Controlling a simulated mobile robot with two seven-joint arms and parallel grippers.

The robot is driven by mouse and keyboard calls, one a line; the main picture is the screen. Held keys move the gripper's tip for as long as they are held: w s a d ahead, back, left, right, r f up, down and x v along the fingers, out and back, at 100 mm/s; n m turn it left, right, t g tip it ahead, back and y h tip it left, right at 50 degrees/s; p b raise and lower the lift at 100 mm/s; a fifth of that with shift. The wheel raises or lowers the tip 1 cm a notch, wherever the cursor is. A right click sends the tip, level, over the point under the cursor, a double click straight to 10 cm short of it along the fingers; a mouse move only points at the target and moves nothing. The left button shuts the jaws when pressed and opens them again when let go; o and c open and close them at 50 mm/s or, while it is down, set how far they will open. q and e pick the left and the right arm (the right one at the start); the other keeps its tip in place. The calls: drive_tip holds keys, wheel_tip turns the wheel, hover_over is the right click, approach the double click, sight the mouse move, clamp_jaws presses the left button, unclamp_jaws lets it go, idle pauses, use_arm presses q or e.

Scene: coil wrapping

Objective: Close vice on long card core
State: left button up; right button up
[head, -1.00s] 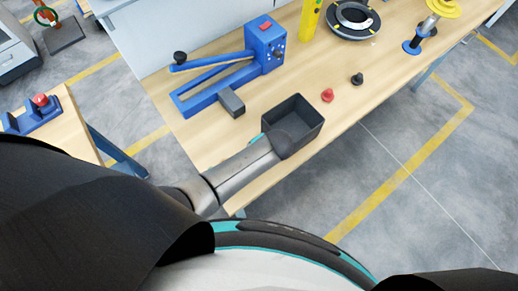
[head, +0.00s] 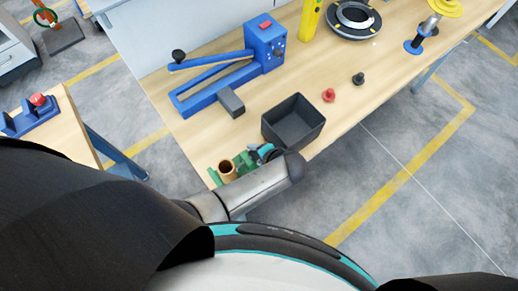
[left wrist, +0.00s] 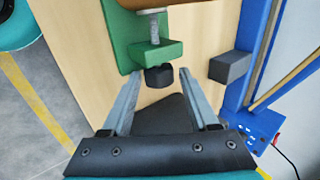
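The green vice (head: 214,177) stands at the near left end of the workbench, partly hidden by my left arm. The brown card core (head: 227,169) stands upright in it; its edge shows at the top of the left wrist view (left wrist: 185,12). The vice (left wrist: 155,55) has a metal screw ending in a black knob (left wrist: 158,76). My left gripper (left wrist: 160,75) is open, with its two fingers either side of the knob and a gap on each side. The gripper also shows near the vice in the head view (head: 262,152). My right gripper is not in view.
A black bin (head: 292,122) stands close beside my left gripper. A blue lever machine (head: 265,45) and a grey block (head: 231,102) are behind the vice. A red knob (head: 328,95) and a black knob (head: 358,78) lie on the bench to the right.

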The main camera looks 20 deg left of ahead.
use_arm(q)
drive_tip(key=c, duration=0.7)
drive_tip(key=shift+a+r+g+h+p, duration=0.15)
drive_tip(key=shift+r+g+h+p, duration=0.3)
drive_tip(key=shift+p, duration=0.7)
drive_tip(key=shift+c, duration=0.2)
drive_tip(key=shift+w+a+f+g+h, duration=0.1)
drive_tip(key=shift+w+f+g+h, duration=0.05)
drive_tip(key=shift+f+g+h, duration=0.15)
drive_tip(key=shift+a+g+h, duration=0.1)
drive_tip(key=shift+g+h, duration=0.35)
drive_tip(key=shift+h, duration=0.3)
drive_tip(key=shift+w, duration=0.1)
drive_tip(key=shift+w+a+r+g+h, duration=0.1)
drive_tip(key=shift+a+g+h, duration=0.05)
drive_tip(key=shift+g+h, duration=0.5)
drive_tip(key=shift+w+a+g+h, duration=0.15)
drive_tip(key=shift+g+h, duration=0.3)
drive_tip(key=shift+h, duration=0.4)
drive_tip(key=shift+b, duration=0.3)
